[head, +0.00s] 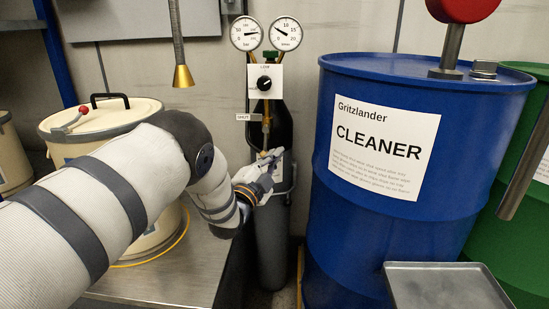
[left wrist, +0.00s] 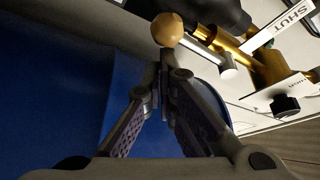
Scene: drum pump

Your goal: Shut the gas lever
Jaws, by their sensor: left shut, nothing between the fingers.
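The gas lever's tan ball knob (left wrist: 167,29) shows in the left wrist view, with a pale metal rod (left wrist: 205,52) beside it near a brass valve body (left wrist: 250,58). In the head view the brass valve (head: 266,124) stands in front of the dark gas cylinder (head: 271,235). A white SHUT label (head: 247,117) is left of the valve; it also shows in the left wrist view (left wrist: 291,17). My left gripper (head: 272,160) is shut and empty. Its fingertips (left wrist: 166,62) are just short of the ball in the picture; I cannot tell whether they touch. My right gripper is out of view.
Two gauges (head: 265,34) and a black knob (head: 264,83) are above the valve. A blue CLEANER drum (head: 340,230) stands close on the right, with a metal tray (head: 445,288) before it. A cream drum (head: 95,122) and a hanging brass nozzle (head: 182,76) are on the left.

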